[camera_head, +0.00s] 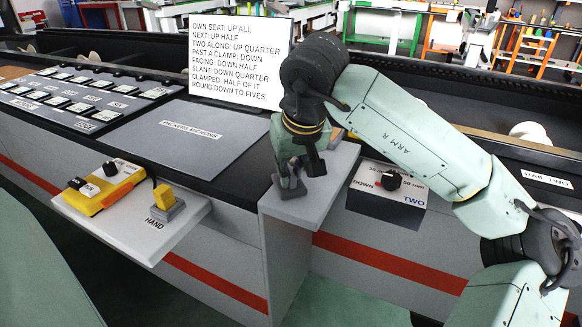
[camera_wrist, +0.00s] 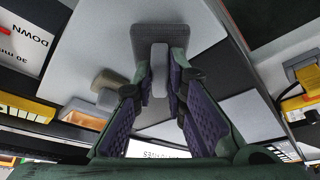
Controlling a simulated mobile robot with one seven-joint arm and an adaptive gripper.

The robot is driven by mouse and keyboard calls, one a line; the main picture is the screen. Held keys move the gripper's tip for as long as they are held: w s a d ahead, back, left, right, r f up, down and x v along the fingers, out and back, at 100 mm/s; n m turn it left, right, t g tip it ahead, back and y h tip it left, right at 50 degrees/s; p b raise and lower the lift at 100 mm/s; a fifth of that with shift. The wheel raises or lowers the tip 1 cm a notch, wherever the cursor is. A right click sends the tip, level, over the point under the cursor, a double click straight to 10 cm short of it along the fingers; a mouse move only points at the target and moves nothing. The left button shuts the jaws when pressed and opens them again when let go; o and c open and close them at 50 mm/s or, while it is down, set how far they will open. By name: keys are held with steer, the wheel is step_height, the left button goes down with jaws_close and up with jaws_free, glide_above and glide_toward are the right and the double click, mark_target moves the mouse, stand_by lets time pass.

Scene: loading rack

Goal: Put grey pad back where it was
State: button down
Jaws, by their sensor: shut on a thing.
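The grey pad (camera_wrist: 172,32) is a dark grey plate with a lighter upright grip. My gripper (camera_wrist: 160,85) is shut on that grip, one purple-lined finger on each side. In the head view, my gripper (camera_head: 292,168) points down over the light grey ledge (camera_head: 318,190), and the pad (camera_head: 290,188) is below its fingertips. The pad is at or just above the ledge's near left part; I cannot tell whether it touches. My gripper and wrist hide part of the ledge behind.
A board of written rules (camera_head: 240,55) stands behind. On the left shelf (camera_head: 140,238), marked HAND, are a yellow switch box (camera_head: 105,187) and a yellow-topped grey block (camera_head: 167,205). A knob panel (camera_head: 385,192) marked TWO is right of the ledge. A tan-topped block (camera_wrist: 108,82) shows beyond my fingers.

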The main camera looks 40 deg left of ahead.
steer(key=shift+f, duration=0.25)
steer(key=c, duration=1.6)
jaws_free()
steer(key=shift+r, duration=0.1)
